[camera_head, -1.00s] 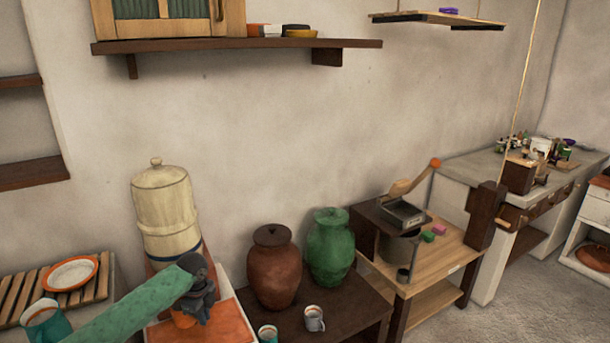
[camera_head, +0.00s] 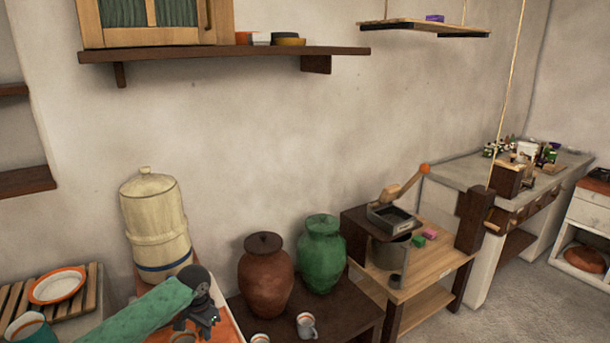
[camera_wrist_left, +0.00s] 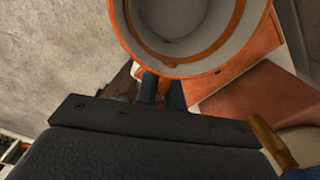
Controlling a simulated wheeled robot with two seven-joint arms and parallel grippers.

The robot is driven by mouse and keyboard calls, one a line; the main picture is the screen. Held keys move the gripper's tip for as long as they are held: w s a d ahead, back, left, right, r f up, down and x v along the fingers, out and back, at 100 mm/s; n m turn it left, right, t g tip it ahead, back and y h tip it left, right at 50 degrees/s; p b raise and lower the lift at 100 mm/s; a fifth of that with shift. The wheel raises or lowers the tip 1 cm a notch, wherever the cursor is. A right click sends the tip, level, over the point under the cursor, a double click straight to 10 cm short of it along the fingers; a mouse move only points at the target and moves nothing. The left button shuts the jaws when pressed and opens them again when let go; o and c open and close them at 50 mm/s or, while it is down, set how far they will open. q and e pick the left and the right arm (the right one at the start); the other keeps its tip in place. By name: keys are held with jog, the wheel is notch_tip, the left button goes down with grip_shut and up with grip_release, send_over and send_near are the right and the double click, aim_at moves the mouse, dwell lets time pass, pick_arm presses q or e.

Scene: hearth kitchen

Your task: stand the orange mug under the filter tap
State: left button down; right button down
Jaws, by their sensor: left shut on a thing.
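The orange mug (camera_wrist_left: 235,54) fills the top of the left wrist view, with an orange rim and a pale grey inside; it looks empty. My left gripper (camera_wrist_left: 160,88) is shut on it at the side nearest the wrist, apparently at the handle. In the head view my left gripper (camera_head: 203,303) is in front of the cream water filter (camera_head: 157,222), low and to its right. The mug is mostly hidden there by my gripper and arm. A brass piece, apparently the filter tap (camera_wrist_left: 272,142), shows at lower right in the wrist view, apart from the mug. My right gripper is not in view.
A brown jar (camera_head: 265,277) and a green jar (camera_head: 321,257) stand on a dark table to the right, with grey mugs (camera_head: 306,326) in front.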

pick_arm(q)
jog(key=s+d+r+n, duration=0.5)
jog(key=s+d+r, duration=0.3)
jog(key=s, duration=0.3)
jog(key=shift+s+d+n, duration=0.25)
jog(key=shift+s+n, duration=0.15)
dwell(0.8)
